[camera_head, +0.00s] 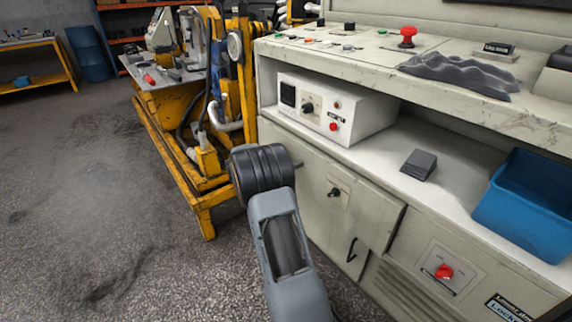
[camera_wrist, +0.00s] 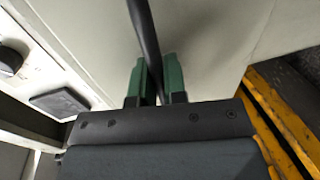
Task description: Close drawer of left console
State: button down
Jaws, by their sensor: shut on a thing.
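The grey-white console (camera_head: 300,195) stands to the right of my arm in the head view. Its front has a panel with a black knob (camera_head: 335,192), which appears to stand out from the console body. I cannot tell how far the drawer is open. In the wrist view, my gripper (camera_wrist: 157,84) has its green fingers shut on a dark handle bar (camera_wrist: 146,35), one finger on each side. The bar runs in front of a pale flat face (camera_wrist: 205,45). In the head view my black wrist hides the gripper fingers.
A white control box (camera_head: 335,108) and a blue bin (camera_head: 528,200) stand on the console's shelf. A dark handle (camera_head: 351,250) and a red knob (camera_head: 444,271) are lower on the front. A yellow frame (camera_head: 190,190) stands close left. Floor (camera_head: 90,200) at left is clear.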

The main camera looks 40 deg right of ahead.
jog(key=shift+d, duration=0.3)
jog(key=shift+d+r, duration=0.1)
jog(key=c, duration=1.4)
grip_release()
jog(key=shift+d, duration=0.2)
jog(key=shift+o, duration=1.1)
jog(key=shift+a, duration=0.15)
jog(key=p+v, duration=0.3)
jog(key=v, duration=1)
jog(key=shift+a+p, duration=0.4)
